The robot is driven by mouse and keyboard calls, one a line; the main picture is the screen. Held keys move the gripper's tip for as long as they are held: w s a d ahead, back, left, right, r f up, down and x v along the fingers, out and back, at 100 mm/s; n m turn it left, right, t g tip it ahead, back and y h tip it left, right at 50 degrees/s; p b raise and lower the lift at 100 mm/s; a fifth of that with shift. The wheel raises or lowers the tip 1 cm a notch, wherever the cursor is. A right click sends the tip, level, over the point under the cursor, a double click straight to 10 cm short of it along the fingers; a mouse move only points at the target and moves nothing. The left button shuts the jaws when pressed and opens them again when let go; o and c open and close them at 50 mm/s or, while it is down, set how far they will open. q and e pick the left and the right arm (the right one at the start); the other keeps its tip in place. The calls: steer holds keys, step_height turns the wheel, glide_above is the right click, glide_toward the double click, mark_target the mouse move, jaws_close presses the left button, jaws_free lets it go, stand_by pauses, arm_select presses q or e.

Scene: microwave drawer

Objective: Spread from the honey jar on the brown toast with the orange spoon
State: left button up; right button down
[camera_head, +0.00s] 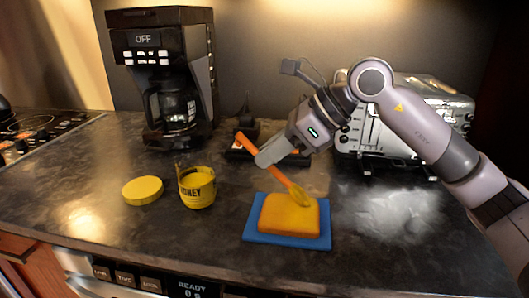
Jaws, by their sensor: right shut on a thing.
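The honey jar (197,188) is yellow with dark lettering and stands open on the dark counter, left of the toast. The toast (289,214) looks orange-brown and lies on a blue board (257,239). My right gripper (264,160) is shut on the orange spoon (276,173). The spoon slants down to the right, and its yellowish bowl end is at the toast's upper right part. I cannot tell whether it touches the toast. My left gripper is not in view.
A yellow lid (142,190) lies left of the jar. A coffee maker (167,75) stands at the back left and a silver toaster (400,125) at the back right, behind my right arm. A stove (40,130) is at the far left. The counter right of the board is clear.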

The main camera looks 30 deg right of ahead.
mark_target(252, 143)
steer(key=shift+s+d, duration=0.3)
steer(key=shift+d, duration=0.1)
steer(key=shift+w+a+r, duration=0.1)
steer(key=shift+a, duration=0.05)
steer(key=shift+w+a, duration=0.1)
steer(key=shift+a, duration=0.05)
steer(key=shift+w+a+p, duration=0.5)
steer(key=shift+w+a, duration=0.15)
steer(key=shift+a, duration=0.2)
steer(key=shift+w+a, duration=0.1)
steer(key=shift+a, duration=0.05)
steer(key=shift+w+a+p, duration=0.65)
steer(key=shift+w+a, duration=0.1)
steer(key=shift+a, duration=0.25)
